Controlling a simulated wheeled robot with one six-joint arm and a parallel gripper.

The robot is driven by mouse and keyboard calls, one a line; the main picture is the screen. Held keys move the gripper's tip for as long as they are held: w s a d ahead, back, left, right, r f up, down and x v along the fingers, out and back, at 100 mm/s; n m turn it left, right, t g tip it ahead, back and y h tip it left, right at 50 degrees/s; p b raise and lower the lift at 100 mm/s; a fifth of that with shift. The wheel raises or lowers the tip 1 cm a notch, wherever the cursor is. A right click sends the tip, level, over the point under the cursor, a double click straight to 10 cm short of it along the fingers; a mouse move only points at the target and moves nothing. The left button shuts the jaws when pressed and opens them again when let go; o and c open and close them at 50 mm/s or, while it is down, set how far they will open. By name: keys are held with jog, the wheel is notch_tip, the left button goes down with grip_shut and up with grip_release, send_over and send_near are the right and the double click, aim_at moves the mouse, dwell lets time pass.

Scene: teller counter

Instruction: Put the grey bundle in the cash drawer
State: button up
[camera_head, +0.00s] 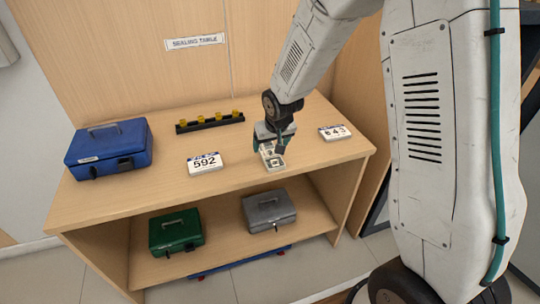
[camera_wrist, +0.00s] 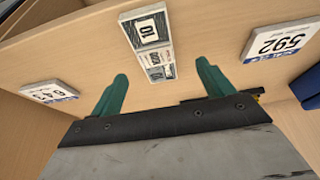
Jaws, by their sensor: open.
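A grey banknote bundle (camera_head: 272,161) with a pale band lies flat near the front edge of the table, and it also shows in the wrist view (camera_wrist: 148,38). My gripper (camera_head: 272,145) is over the rear part of the bundle, pointing down. In the wrist view my gripper (camera_wrist: 161,74) is open, with its two green fingers apart. The near end of the bundle lies between the fingertips in that picture, without visible contact. I cannot make out a cash drawer in either view.
The table (camera_head: 120,195) also bears a blue cash box (camera_head: 108,148), a 592 plate (camera_head: 205,163), a 643 plate (camera_head: 334,132) and a black rack with yellow pegs (camera_head: 210,121). Green (camera_head: 176,231) and grey (camera_head: 268,210) boxes stand on the lower shelf.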

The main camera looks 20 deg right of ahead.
aim_at(270, 153)
jog(key=x, duration=0.6)
jog(key=shift+w+d+f, duration=0.2)
jog(key=shift+d+f, duration=0.1)
jog(key=shift+d, duration=0.1)
jog(key=c, duration=1.2)
jog(key=shift+r, duration=0.1)
